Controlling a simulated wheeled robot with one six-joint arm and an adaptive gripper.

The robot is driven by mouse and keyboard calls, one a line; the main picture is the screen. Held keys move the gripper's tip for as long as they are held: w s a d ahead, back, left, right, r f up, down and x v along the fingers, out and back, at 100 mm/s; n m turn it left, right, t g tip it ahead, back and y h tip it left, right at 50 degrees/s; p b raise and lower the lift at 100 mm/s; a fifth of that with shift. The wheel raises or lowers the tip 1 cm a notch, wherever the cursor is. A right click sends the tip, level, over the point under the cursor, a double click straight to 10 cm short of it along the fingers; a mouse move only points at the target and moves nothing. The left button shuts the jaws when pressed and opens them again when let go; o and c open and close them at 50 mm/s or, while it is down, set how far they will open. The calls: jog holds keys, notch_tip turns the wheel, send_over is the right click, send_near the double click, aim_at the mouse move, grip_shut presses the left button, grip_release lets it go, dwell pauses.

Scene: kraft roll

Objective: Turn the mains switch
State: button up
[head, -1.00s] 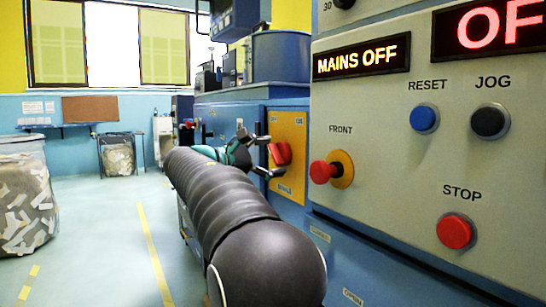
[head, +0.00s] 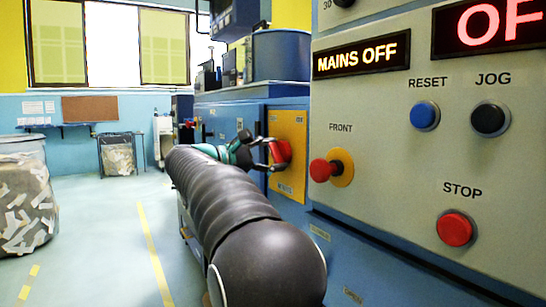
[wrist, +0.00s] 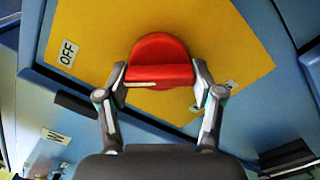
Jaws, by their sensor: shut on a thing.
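The mains switch is a red rotary knob (wrist: 160,52) on a yellow plate (wrist: 85,28), seen close in the wrist view. A white line marks the knob's grip bar, which lies nearly level in that view. An OFF label (wrist: 68,53) is at the left of the plate; another label is partly hidden behind the right finger. My gripper (wrist: 160,84) has a finger on each side of the bar and is shut on it. In the head view the red knob (head: 280,152) is at my gripper (head: 266,155) on the yellow plate (head: 290,185). The display reads MAINS OFF (head: 362,55).
The near grey panel carries a red FRONT button (head: 322,170), a blue RESET button (head: 424,116), a black JOG button (head: 490,118) and a red STOP button (head: 455,229). A clear waste bin (head: 25,195) stands at far left. The floor left of my arm is open.

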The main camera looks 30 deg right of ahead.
jog(key=m+b, duration=0.2)
jog(key=m, duration=0.1)
jog(key=shift+f+m, duration=0.1)
jog(key=shift+m, duration=0.3)
jog(key=m+b, duration=0.2)
jog(key=m, duration=0.2)
jog(key=shift+m+b, duration=0.3)
jog(key=m+b, duration=0.2)
jog(key=m, duration=0.2)
jog(key=shift+m+b, duration=0.3)
jog(key=shift+b, duration=0.05)
jog(key=shift+r+m+b, duration=0.2)
jog(key=shift+m+b, duration=0.85)
jog(key=shift+m, duration=1.05)
jog(key=o, duration=1.1)
jog(key=shift+o, duration=0.2)
jog(key=shift+r, duration=0.1)
